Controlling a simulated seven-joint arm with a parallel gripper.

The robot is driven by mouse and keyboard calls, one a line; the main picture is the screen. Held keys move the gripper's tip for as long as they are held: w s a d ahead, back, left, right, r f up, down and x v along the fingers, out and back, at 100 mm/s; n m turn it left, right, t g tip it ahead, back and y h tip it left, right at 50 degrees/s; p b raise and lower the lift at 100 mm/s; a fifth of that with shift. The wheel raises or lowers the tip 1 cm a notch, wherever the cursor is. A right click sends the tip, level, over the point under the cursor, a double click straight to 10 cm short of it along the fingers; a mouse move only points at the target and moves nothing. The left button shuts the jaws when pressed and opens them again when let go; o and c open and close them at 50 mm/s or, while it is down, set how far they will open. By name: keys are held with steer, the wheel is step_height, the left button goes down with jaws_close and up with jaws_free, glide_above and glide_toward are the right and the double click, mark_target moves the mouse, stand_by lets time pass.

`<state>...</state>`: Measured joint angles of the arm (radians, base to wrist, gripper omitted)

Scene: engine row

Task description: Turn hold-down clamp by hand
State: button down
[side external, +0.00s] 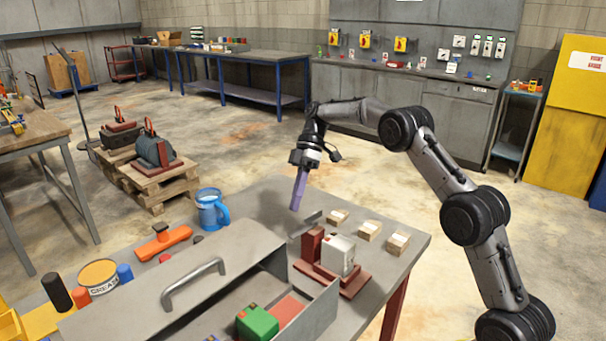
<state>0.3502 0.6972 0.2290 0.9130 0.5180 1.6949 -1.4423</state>
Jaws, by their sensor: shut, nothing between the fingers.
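A dark red clamp stand (312,243) rises from a red base plate (347,285) on the grey worktable. A thin dark bar (305,224) reaches out at its upper left; I cannot tell for sure whether it is the clamp's handle. A white and grey block (338,255) sits on the base plate beside the stand. My gripper (296,205) points down above the table, behind and a little left of the clamp. Its long purple fingers are together, with nothing seen between them. It looks apart from the bar.
A grey lidded toolbox (180,290) with a green block (257,322) fills the table's front. A blue mug (211,210) and an orange tool (163,242) stand left. Several small wooden blocks (369,230) lie right of the clamp.

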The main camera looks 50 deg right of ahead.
steer(key=v, duration=0.8)
steer(key=c, duration=1.4)
jaws_free()
steer(key=shift+o, duration=1.2)
steer(key=shift+w+d+f, duration=0.1)
steer(key=shift+w+d, duration=0.05)
steer(key=shift+d, duration=0.05)
steer(key=shift+o, duration=0.9)
steer(key=shift+w+d+f+h, duration=0.1)
steer(key=shift+d+f+h, duration=0.35)
steer(key=shift+f, duration=0.35)
steer(key=n+t+h, duration=0.2)
steer(key=n+h, duration=0.3)
steer(key=h, duration=0.1)
glide_toward(313, 214)
step_height(313, 214, down, 9)
steer(key=shift+a+r, duration=0.1)
steer(key=shift+r, duration=0.05)
